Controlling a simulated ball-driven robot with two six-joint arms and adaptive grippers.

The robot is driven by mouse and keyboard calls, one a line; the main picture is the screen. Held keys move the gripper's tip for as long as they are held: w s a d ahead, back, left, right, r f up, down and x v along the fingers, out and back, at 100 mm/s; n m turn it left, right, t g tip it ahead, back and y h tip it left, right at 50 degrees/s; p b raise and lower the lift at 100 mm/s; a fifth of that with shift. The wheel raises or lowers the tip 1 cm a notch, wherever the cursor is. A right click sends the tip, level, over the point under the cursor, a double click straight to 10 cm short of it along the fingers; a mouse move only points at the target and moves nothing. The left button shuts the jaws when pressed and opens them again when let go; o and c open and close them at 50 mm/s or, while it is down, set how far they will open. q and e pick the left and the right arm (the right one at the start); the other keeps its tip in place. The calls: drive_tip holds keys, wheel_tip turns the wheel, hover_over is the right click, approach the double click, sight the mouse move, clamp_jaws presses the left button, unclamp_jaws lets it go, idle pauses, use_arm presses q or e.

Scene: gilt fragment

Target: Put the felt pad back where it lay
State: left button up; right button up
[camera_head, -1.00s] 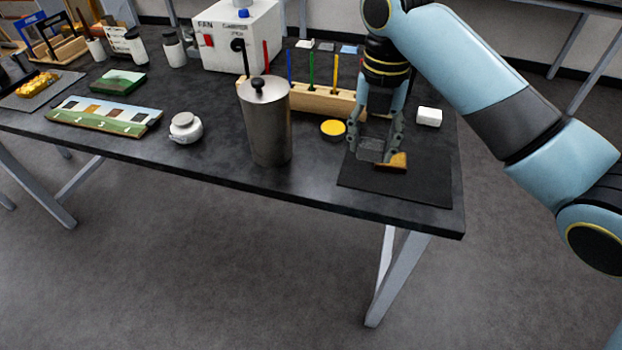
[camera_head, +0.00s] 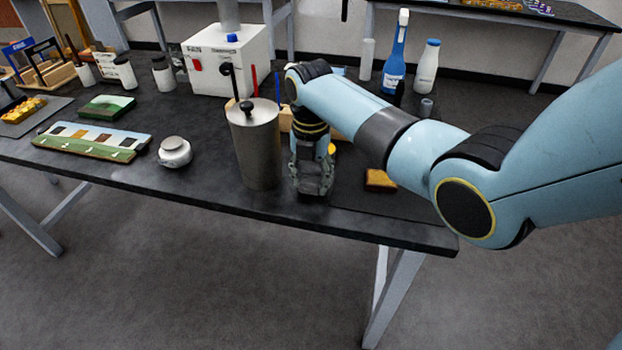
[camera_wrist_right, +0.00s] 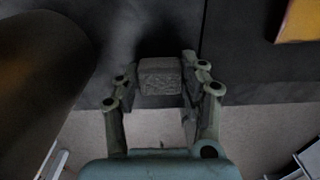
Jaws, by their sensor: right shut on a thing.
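The felt pad is a small dark grey block (camera_wrist_right: 160,78), seen between the fingertips in the right wrist view. My right gripper (camera_head: 312,185) is shut on it, just right of the steel canister and left of the dark mat, near the table's front edge. In the head view the fingers mostly hide the pad. I cannot tell whether the pad touches the tabletop or is slightly above it. My left gripper is not in view.
The tall steel canister (camera_head: 255,150) stands close left of my right gripper. A golden-brown fragment (camera_head: 380,180) lies on the dark mat (camera_head: 400,206) to the right.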

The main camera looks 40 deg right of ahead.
sight(311, 179)
drive_tip(key=shift+f, duration=0.3)
drive_tip(key=shift+f, duration=0.2)
drive_tip(key=o, duration=1)
wheel_tip(311, 179, up, 12)
drive_tip(key=shift+r, duration=0.2)
